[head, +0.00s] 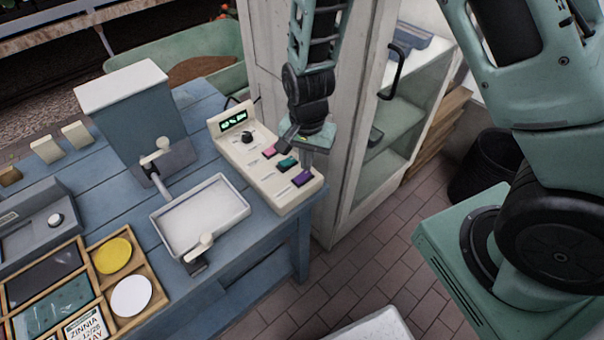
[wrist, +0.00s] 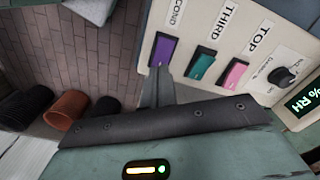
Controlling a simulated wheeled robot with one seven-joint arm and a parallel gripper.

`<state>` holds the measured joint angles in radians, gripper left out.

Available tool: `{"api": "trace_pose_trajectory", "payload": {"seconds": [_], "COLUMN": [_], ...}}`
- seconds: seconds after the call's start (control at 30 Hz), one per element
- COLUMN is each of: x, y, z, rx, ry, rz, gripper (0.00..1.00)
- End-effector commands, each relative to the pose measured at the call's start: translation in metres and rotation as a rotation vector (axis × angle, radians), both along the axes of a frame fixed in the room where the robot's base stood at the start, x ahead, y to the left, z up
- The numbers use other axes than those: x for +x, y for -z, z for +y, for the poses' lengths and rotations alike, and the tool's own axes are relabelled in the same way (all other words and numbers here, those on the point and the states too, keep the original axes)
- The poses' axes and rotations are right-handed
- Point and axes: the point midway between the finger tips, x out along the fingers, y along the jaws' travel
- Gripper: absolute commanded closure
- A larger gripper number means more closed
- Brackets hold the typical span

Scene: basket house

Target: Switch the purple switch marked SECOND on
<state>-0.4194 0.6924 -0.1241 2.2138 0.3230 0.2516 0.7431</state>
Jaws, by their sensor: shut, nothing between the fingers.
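The purple switch (head: 301,177) is the nearest of three coloured rockers on a cream control box (head: 240,150). In the wrist view the purple switch (wrist: 162,51) sits beside a label of which "COND" is readable. My gripper (wrist: 160,72) is shut and empty, its narrow tips pointing at the lower end of the purple switch. I cannot tell whether they touch it. In the head view my gripper (head: 304,160) hangs over the box's right edge, close to the purple and teal switches. Which way the purple rocker is tipped is not clear.
The teal switch (wrist: 202,63), labelled THIRD, and the pink switch (wrist: 236,73), labelled TOP, lie beside the purple one. A black knob (head: 247,137) and a lit display (head: 233,121) are farther along. A white cabinet (head: 350,110) stands close behind my gripper.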

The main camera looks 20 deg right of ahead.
Motion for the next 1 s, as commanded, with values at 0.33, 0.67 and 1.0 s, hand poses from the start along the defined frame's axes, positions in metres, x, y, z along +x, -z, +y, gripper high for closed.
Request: {"api": "trace_pose_trajectory", "payload": {"seconds": [0.33, 0.67, 1.0], "x": [0.0, 0.0, 0.0], "y": [0.004, 0.008, 0.013], "z": [0.0, 0.0, 0.0], "rx": [0.0, 0.0, 0.0], "ry": [0.0, 0.0, 0.0], "rz": [0.0, 0.0, 0.0], "gripper": [1.0, 1.0, 1.0]}}
